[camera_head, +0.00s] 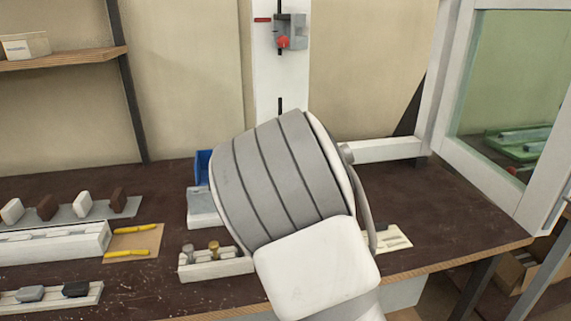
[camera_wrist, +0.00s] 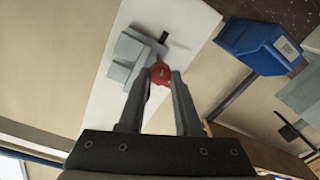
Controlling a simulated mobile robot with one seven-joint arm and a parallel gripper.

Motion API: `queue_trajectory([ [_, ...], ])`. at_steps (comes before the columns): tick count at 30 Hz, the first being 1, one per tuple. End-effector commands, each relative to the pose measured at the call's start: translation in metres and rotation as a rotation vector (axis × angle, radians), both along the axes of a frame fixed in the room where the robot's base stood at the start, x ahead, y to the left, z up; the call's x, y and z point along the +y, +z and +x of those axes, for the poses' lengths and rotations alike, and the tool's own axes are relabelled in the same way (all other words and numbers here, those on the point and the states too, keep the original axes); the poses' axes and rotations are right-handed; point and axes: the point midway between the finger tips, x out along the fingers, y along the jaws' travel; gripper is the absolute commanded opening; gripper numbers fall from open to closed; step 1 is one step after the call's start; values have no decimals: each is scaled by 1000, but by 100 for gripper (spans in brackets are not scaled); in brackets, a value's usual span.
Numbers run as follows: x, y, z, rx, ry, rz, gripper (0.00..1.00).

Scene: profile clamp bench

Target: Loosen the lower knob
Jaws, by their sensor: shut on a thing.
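In the wrist view a red knob (camera_wrist: 161,74) sits on a grey clamp (camera_wrist: 128,52) fixed to a white upright profile (camera_wrist: 103,98). My gripper (camera_wrist: 160,76) has its two fingers on either side of this knob and is shut on it. In the head view the upper clamp (camera_head: 291,27) with its red knob (camera_head: 283,42) stands free on the profile (camera_head: 266,80), so the held knob is the lower one. My arm hides the lower clamp, its knob and my gripper in the head view.
A blue bin (camera_head: 203,166) stands on the dark bench (camera_head: 455,215) behind my arm, and shows in the wrist view (camera_wrist: 252,45). Several blocks, trays and a white holder (camera_head: 216,267) with two knobs lie to the left. A framed window panel (camera_head: 452,95) stands at right.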

Motion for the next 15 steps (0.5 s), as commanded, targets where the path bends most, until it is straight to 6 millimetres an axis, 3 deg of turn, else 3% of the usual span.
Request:
queue_trajectory([
  [15, 0, -3, 0, -131, -2, -453, 0],
])
